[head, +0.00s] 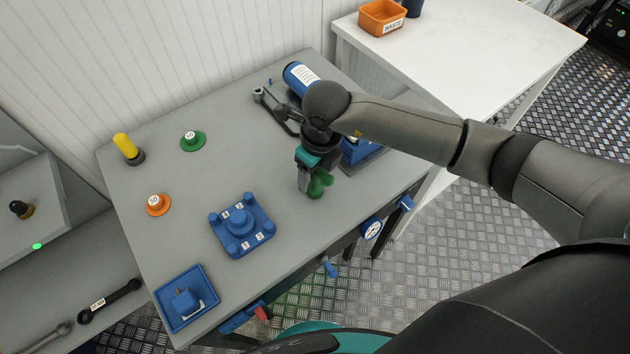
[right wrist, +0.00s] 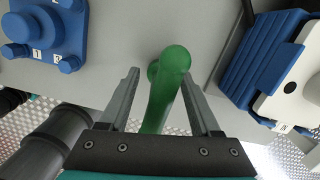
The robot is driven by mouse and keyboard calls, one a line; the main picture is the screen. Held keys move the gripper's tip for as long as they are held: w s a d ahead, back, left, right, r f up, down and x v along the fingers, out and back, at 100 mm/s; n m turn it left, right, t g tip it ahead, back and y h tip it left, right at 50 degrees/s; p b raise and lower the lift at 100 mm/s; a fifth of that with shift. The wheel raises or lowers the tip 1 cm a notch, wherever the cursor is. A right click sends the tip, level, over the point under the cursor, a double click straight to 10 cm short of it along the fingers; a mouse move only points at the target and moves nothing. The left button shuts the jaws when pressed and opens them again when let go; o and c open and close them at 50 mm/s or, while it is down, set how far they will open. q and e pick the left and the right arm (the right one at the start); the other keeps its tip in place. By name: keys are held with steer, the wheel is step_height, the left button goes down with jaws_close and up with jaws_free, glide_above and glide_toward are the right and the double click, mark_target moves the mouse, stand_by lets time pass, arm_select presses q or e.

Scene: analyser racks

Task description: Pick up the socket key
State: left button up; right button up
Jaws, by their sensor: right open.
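A green piece with a bent, rounded handle (head: 321,182), which I take to be the socket key, stands near the front edge of the grey bench. My right gripper (head: 309,187) is over it, pointing down. In the right wrist view the green handle (right wrist: 166,88) lies between the two fingers of the open right gripper (right wrist: 159,78), with gaps seen on both sides. The lower part of the green piece is hidden. My left gripper is not in view.
A blue four-post fixture (head: 241,226) stands left of the gripper. A blue box (head: 362,153) is close on the right, partly behind my arm. A blue bottle (head: 299,76) and dark tool (head: 268,103) lie behind. The grey bench (head: 215,180) is clear between fixtures.

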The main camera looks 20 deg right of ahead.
steer(key=shift+c, duration=0.2)
jaws_close()
stand_by(1.1)
